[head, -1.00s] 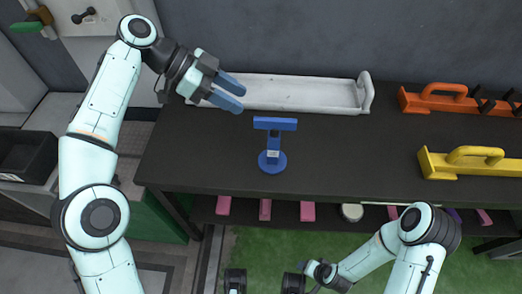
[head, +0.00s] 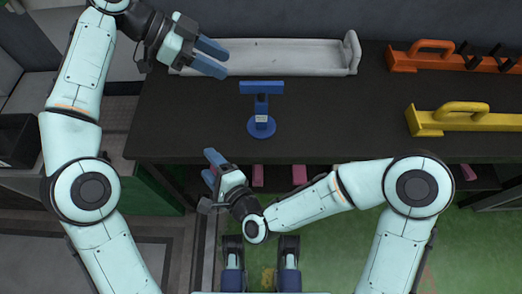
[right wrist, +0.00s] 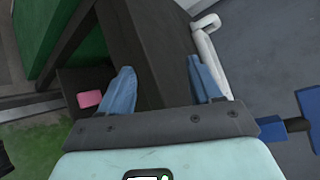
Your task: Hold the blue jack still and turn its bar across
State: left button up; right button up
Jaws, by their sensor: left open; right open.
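The bar lies left to right in the head view. Part of the jack (right wrist: 300,122) shows at the right edge of the right wrist view. My left gripper (head: 217,58) is open and empty, above and left of the bar, near the white tray. My right gripper (head: 211,166) is open and empty at the table's front edge, below and left of the jack. Its fingers (right wrist: 158,88) are apart in the right wrist view.
A white tray (head: 290,58) lies along the back of the table (head: 340,120). An orange tool (head: 425,62) and a yellow tool (head: 470,121) lie at the right. Pink blocks (head: 299,174) sit on the shelf below the front edge. The table right of the jack is clear.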

aim_at(261, 109)
jog(key=d+m+t+h, duration=0.1)
jog(key=d+m, duration=0.1)
jog(key=m, duration=0.1)
jog(key=w+d+r+m+t+h, duration=0.1)
jog(key=d+m+h, duration=0.1)
jog(key=m, duration=0.2)
jog(key=w+d+m+t+h, duration=0.1)
jog(key=d+m, duration=0.1)
jog(key=m, duration=0.1)
jog(key=shift+w+r+m+t, duration=0.2)
jog(key=shift+r+m+t, duration=0.05)
jog(key=shift+m+t, duration=0.15)
jog(key=d+r+m+t+h, duration=0.2)
jog(key=d+m+h, duration=0.45)
jog(key=m, duration=0.35)
jog(key=shift+y, duration=0.35)
jog(key=w, duration=1.3)
jog(key=shift+w+f, duration=0.15)
jog(key=shift+w, duration=0.05)
grip_shut()
jog(key=shift+o, duration=0.4)
grip_release()
